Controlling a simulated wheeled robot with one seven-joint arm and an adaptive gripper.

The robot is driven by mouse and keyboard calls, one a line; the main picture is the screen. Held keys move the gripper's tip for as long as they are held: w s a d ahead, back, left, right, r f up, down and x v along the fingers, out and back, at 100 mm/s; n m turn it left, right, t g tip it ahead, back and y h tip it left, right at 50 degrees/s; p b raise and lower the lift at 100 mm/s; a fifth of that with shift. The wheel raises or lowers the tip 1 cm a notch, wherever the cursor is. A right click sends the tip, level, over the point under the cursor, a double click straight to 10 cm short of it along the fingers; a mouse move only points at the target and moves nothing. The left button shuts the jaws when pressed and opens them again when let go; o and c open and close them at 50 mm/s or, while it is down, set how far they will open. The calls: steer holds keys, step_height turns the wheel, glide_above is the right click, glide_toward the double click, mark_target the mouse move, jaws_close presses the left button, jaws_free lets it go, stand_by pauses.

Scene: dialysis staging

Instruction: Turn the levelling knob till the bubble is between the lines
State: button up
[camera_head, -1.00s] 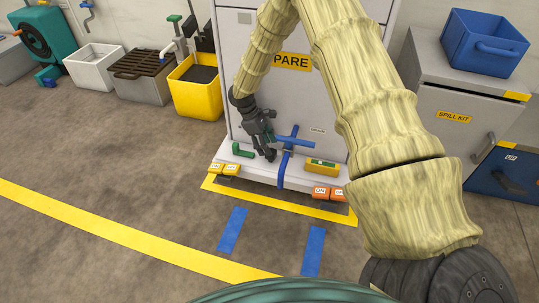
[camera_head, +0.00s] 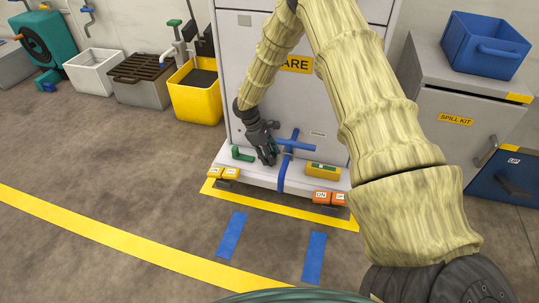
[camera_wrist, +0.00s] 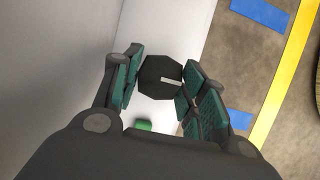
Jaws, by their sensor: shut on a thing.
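The levelling knob (camera_wrist: 158,72) is black and faceted with a white mark on its face. In the wrist view it sits between the two green-padded fingers. My gripper (camera_wrist: 160,90) is shut on it, one finger on each side. In the head view my gripper (camera_head: 267,157) is low in front of the grey cabinet, and the knob is hidden there behind the fingers. The level (camera_head: 322,168) is a yellow block with a green vial on the cabinet's base ledge, right of the blue cross-shaped pipe. Its bubble and lines are too small to make out.
A green handle (camera_head: 241,154) is just left. The floor in front is clear, with blue and yellow tape.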

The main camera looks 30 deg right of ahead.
steer(key=shift+r+n+p, duration=0.25)
steer(key=shift+n+p, duration=0.15)
steer(key=shift+p, duration=0.65)
steer(key=shift+h+p, duration=0.3)
steer(key=shift+p, duration=0.2)
steer(key=n+p, duration=0.2)
steer(key=p, duration=0.1)
steer(key=shift+r+t, duration=0.1)
steer(key=shift+t, duration=0.3)
steer(key=n+t+h+p, duration=0.1)
steer(key=n+p, duration=0.2)
steer(key=p, duration=0.2)
steer(key=shift+s+a, duration=0.1)
steer(key=shift+f+n+t+p, duration=0.25)
steer(key=shift+n+t+p, duration=0.15)
steer(key=shift+n+p, duration=0.45)
steer(key=shift+f+n, duration=0.1)
steer(key=shift+n, duration=0.15)
steer(key=o, duration=0.7)
steer(key=shift+o, duration=0.2)
